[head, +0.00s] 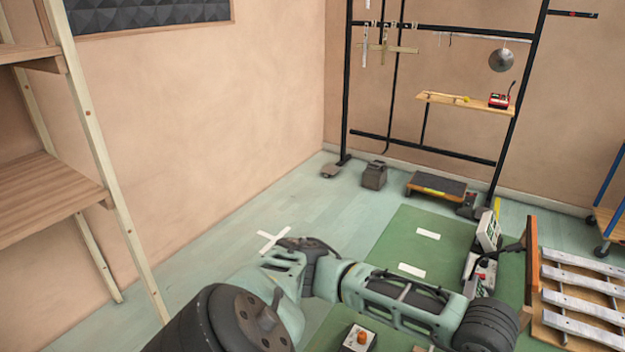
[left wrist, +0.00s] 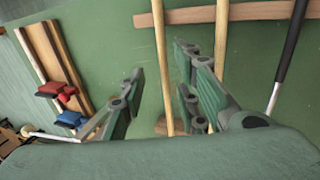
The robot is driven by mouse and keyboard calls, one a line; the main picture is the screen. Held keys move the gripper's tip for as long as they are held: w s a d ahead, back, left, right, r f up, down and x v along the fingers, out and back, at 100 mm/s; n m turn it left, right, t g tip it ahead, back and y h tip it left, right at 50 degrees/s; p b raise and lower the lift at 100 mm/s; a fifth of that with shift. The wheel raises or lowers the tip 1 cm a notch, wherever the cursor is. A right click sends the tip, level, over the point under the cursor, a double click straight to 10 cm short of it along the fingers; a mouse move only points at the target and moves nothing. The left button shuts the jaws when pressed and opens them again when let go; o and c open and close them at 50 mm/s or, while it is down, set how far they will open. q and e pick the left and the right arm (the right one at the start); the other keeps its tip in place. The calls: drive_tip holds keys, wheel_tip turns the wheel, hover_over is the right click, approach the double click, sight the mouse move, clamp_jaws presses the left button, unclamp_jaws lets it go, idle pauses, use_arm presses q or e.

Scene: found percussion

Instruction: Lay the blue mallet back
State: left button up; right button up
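My left gripper (left wrist: 160,78) shows in the left wrist view with its fingers spread apart. A pale wooden stick (left wrist: 158,35) runs down through the gap between the fingers, and I see no finger closed on it. A second wooden stick (left wrist: 221,35) passes behind the right finger. Both cross a wooden bar (left wrist: 262,11) on a green surface. A small blue piece (left wrist: 71,120) lies at the left by a wooden board; I cannot tell whether it belongs to the blue mallet. In the head view my arm crosses the bottom, and neither gripper can be made out there.
A red piece (left wrist: 60,92) sits near the blue one. A dark-handled rod (left wrist: 291,47) lies at the right. In the head view, a metal-barred instrument (head: 583,302) stands at the right. A black rack (head: 440,31) stands behind, and wooden shelves (head: 45,196) are at the left.

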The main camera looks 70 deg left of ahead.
use_arm(q)
drive_tip(key=shift+n, duration=0.5)
drive_tip(key=r+p, duration=0.1)
drive_tip(key=p, duration=0.1)
drive_tip(key=r+p, duration=0.1)
drive_tip(key=r, duration=0.1)
drive_tip(key=d+r+p, duration=0.1)
drive_tip(key=r+p, duration=0.1)
drive_tip(key=shift+s+r+p, duration=0.1)
drive_tip(key=shift+r+p, duration=0.15)
drive_tip(key=shift+p, duration=0.05)
wheel_tip(320, 180, up, 4)
drive_tip(key=d+n+g+h+b, duration=0.1)
drive_tip(key=d+n+g+h, duration=0.15)
drive_tip(key=n, duration=1.65)
drive_tip(key=s+a+n+t+h, duration=0.1)
drive_tip(key=a+n+t+h, duration=0.3)
drive_tip(key=a+n+t, duration=0.3)
drive_tip(key=shift+s+a+r+n+b, duration=0.15)
drive_tip(key=shift+a+r+n+b, duration=0.15)
drive_tip(key=shift+a+n, duration=0.9)
